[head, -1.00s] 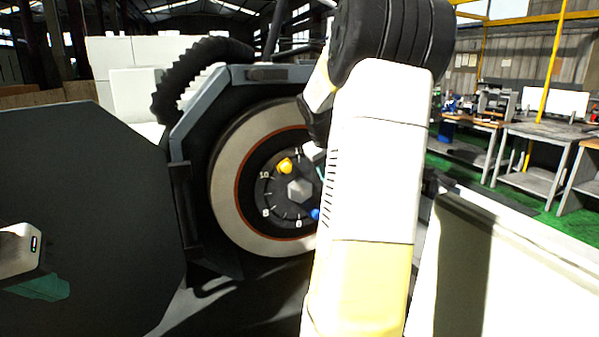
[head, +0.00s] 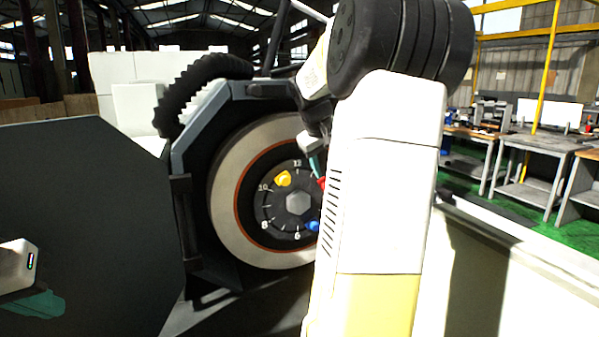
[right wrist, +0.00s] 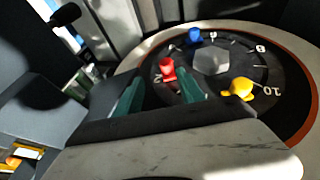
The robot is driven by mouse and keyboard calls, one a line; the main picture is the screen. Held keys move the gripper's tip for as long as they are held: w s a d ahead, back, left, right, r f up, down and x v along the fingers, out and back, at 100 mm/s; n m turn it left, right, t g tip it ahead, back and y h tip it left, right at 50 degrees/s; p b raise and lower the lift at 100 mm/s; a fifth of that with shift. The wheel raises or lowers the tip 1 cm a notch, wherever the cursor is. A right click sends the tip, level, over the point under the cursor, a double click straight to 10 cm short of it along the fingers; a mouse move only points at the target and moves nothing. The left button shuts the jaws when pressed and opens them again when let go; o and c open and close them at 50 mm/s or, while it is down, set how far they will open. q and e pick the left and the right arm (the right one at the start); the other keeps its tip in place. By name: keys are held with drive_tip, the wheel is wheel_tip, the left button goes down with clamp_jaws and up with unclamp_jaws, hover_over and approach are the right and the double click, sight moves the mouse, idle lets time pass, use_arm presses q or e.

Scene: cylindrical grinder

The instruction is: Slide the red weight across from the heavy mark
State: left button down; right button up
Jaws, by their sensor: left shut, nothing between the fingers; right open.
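The red weight (right wrist: 167,68) sits on the dark dial of the grinding wheel near the 2 mark. In the head view only a sliver of the red weight (head: 322,182) shows beside my right arm. My right gripper (right wrist: 160,88) is open, with its teal fingers on either side of the near face of the red weight; I cannot tell if they touch it. It also shows in the head view (head: 316,163), partly hidden by my arm. My left gripper (head: 38,303) is shut and empty at the lower left, far from the dial.
The dial also carries a yellow weight (head: 283,179) near 10 and 11 and a blue weight (head: 312,226) near 5, around a grey hex hub (head: 298,203). The pale wheel rim (head: 228,205) surrounds it. A dark panel (head: 90,220) stands at left.

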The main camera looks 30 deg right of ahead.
drive_tip(key=shift+a, duration=0.1)
drive_tip(key=shift+a, duration=0.1)
drive_tip(key=c, duration=0.3)
drive_tip(key=shift+t+y, duration=0.5)
drive_tip(key=shift+y, duration=0.3)
drive_tip(key=s+a, duration=0.1)
drive_tip(key=a, duration=0.2)
drive_tip(key=s+a, duration=0.1)
drive_tip(key=a, duration=0.2)
drive_tip(key=s+a, duration=0.2)
drive_tip(key=a, duration=0.1)
drive_tip(key=shift+r, duration=0.35)
clamp_jaws()
drive_tip(key=s+a+f+n+y, duration=0.15)
drive_tip(key=s+a+y, duration=0.25)
drive_tip(key=s+a, duration=1.1)
drive_tip(key=w+d+r+m+g+h, duration=0.2)
drive_tip(key=w+d+r+m+h, duration=0.15)
drive_tip(key=w+d+r, duration=1.3)
drive_tip(key=d+x, duration=0.3)
drive_tip(key=x, duration=1.8)
drive_tip(key=shift+s+n+h, duration=0.15)
drive_tip(key=shift+n+h, duration=0.15)
drive_tip(key=shift+h, duration=0.05)
